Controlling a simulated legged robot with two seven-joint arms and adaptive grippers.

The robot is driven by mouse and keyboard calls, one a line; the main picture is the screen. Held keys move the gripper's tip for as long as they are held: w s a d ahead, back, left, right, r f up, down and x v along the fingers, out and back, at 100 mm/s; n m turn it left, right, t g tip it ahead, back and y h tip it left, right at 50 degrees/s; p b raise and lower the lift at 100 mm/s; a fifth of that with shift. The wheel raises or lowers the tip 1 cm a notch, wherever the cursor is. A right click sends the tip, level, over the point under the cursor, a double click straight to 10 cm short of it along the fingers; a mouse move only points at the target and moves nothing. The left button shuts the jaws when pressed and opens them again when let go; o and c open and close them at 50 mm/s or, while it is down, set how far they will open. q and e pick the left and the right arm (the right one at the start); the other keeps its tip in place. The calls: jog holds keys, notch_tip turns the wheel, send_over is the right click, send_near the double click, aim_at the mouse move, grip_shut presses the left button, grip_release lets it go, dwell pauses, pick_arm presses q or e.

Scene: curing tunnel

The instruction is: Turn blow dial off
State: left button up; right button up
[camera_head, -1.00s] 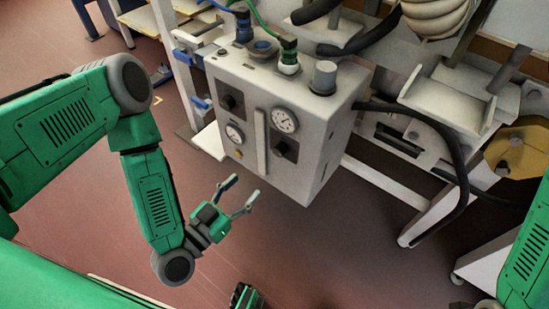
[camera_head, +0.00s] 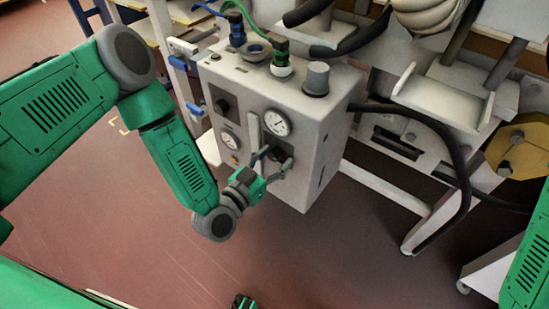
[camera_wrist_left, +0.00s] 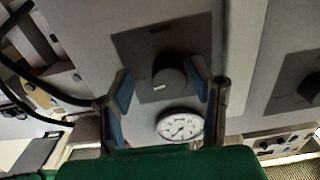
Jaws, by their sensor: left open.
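A grey-white control box (camera_head: 300,170) carries two black dials on dark square plates and two round gauges. The lower right dial (camera_head: 283,150) is partly hidden by my left gripper (camera_head: 273,163) in the head view. In the left wrist view this dial (camera_wrist_left: 170,81) shows between the fingers of the open left gripper (camera_wrist_left: 163,88), with a pale mark on its face. I cannot tell whether the fingers touch it. The upper left dial (camera_head: 223,104) also shows at the right of the left wrist view (camera_wrist_left: 311,89). No label is readable, so I cannot tell which is the blow dial.
A white-faced gauge (camera_head: 277,122) sits above the lower right dial, a second gauge (camera_head: 231,139) to its left. A black hose (camera_head: 440,135) curves at right.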

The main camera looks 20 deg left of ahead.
pick_arm(q)
jog(key=shift+a+f, duration=0.1)
jog(key=shift+a, duration=0.3)
jog(key=c, duration=0.7)
jog(key=shift+a, duration=0.2)
grip_shut()
jog(key=shift+a+f, duration=0.1)
pick_arm(e)
jog(key=shift+a+r, duration=0.1)
jog(key=shift+a, duration=0.4)
jog(key=shift+d, duration=0.1)
